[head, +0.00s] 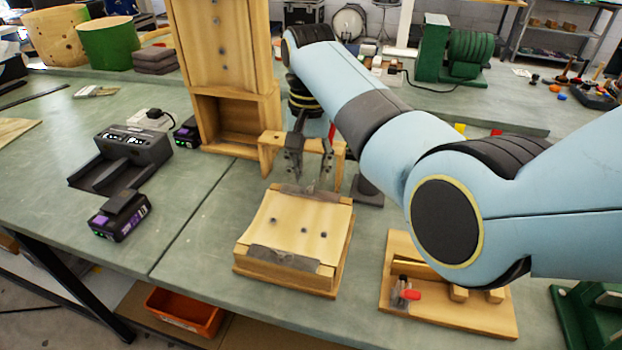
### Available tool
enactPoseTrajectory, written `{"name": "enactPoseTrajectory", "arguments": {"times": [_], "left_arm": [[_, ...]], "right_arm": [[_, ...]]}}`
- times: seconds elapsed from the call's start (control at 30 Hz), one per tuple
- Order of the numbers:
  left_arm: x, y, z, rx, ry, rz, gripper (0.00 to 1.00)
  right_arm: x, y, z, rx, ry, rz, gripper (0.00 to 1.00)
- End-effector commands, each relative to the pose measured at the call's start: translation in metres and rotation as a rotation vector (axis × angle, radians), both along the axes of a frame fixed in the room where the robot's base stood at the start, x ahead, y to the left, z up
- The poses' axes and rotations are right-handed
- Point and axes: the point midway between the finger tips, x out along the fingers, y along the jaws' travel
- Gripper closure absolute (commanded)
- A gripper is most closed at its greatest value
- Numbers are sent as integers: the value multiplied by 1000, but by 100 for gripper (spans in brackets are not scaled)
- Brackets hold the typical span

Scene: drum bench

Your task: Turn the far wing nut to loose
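A square wooden block (293,228) lies on the bench with a grey metal plate along its near edge and another at its far edge. Several small dark spots show on its top. A low wooden arch (270,152) stands just behind it. My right gripper (309,178) points down in front of the arch, over the block's far edge, its two dark fingers apart with a gap between them. I cannot make out the far wing nut; the gripper covers part of that area. Whether the fingers touch anything is unclear. My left gripper is not in view.
A tall wooden stand (235,125) rises close behind the arch. A wooden board with a red-tipped clamp (408,294) lies right, below my arm. A charger (133,150) and a battery (120,215) stand left. Bench between battery and block is clear.

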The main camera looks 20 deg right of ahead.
Motion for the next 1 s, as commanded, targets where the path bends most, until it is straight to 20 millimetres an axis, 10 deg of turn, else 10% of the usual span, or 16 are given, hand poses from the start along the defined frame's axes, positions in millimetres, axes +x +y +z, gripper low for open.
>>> {"name": "enactPoseTrajectory", "arguments": {"times": [0.57, 0.83, 1.0], "left_arm": [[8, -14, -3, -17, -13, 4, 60], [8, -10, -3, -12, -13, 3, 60], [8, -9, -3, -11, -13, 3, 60]], "right_arm": [[0, 0, -36, 0, -1, 0, 64], [0, 0, -36, 1, 0, 0, 98], [0, 0, -36, 0, -1, 0, 100]]}}
